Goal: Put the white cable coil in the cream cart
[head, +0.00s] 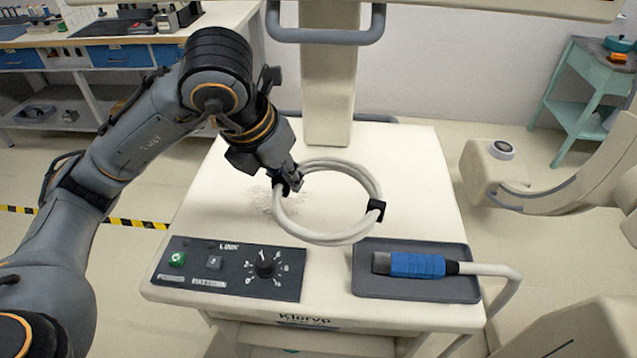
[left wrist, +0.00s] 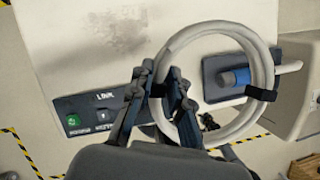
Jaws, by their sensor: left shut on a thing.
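The white cable coil (head: 327,239) is a round bundle with a black strap on its right side. My left gripper (head: 287,182) is shut on the coil's left side and appears to hold it over the cream cart's top. The coil also shows in the left wrist view (left wrist: 267,65), with the left gripper (left wrist: 163,92) at its left edge. The cream cart (head: 410,170) has a flat top with a dark control panel at the front left. Whether the coil touches the top is hard to tell. My right gripper is out of view.
A dark tray (head: 440,290) on the cart's front right holds a blue connector (head: 417,265) with a white cable. A control panel (head: 229,268) has a green button and a dial. A teal cart (head: 581,95) stands at the back right, a workbench (head: 90,38) at the back left.

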